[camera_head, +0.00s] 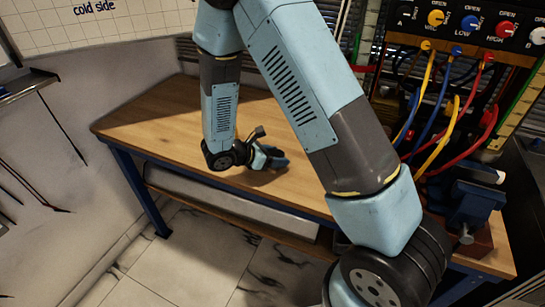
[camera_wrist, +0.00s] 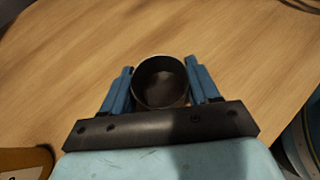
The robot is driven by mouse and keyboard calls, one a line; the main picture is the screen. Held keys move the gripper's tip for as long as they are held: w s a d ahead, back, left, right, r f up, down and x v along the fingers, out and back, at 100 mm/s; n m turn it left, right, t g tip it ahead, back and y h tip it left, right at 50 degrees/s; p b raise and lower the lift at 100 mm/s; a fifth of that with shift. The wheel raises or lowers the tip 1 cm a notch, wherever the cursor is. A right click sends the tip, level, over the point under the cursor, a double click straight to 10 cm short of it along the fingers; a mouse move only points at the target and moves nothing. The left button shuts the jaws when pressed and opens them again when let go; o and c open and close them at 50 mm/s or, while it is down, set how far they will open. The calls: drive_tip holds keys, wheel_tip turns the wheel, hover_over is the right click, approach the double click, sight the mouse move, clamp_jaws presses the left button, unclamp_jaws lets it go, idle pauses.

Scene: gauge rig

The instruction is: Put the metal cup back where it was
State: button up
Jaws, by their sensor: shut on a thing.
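A round, dark metal cup (camera_wrist: 160,84) is seen from above in the wrist view, its open mouth facing the camera. The inside looks empty. My gripper (camera_wrist: 161,73) has one blue finger on each side of the cup and is shut on it. In the head view my gripper (camera_head: 273,158) is low over the wooden workbench (camera_head: 150,122), near the middle. The cup cannot be made out there. I cannot tell whether its base touches the wood.
A hose panel (camera_head: 465,25) with coloured knobs and looping hoses stands at the back right. A blue vise (camera_head: 475,205) sits at the bench's right end. The bench's left part is bare. A cable (camera_wrist: 303,5) shows at the wrist view's top right.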

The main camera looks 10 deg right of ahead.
drive_tip(key=shift+f, duration=0.15)
drive_tip(key=o, duration=1.1)
drive_tip(key=shift+o, duration=0.2)
drive_tip(key=v, duration=1.2)
drive_tip(key=s+d+r+m+g+y, duration=0.2)
drive_tip(key=s+d+r+m+y, duration=0.1)
drive_tip(key=d+r+m, duration=0.4)
drive_tip(key=s+d+r+m+g+y, duration=0.25)
drive_tip(key=d+r+m, duration=0.25)
drive_tip(key=d+r, duration=0.4)
drive_tip(key=s+d+r+m+t+y, duration=0.2)
drive_tip(key=s+r+m+y, duration=0.1)
drive_tip(key=s+r+m, duration=0.2)
drive_tip(key=s+d+r+m+t+y, duration=0.3)
drive_tip(key=s+r+m, duration=0.2)
drive_tip(key=s+r, duration=0.2)
drive_tip(key=shift+s+t, duration=0.25)
drive_tip(key=shift+t, duration=0.1)
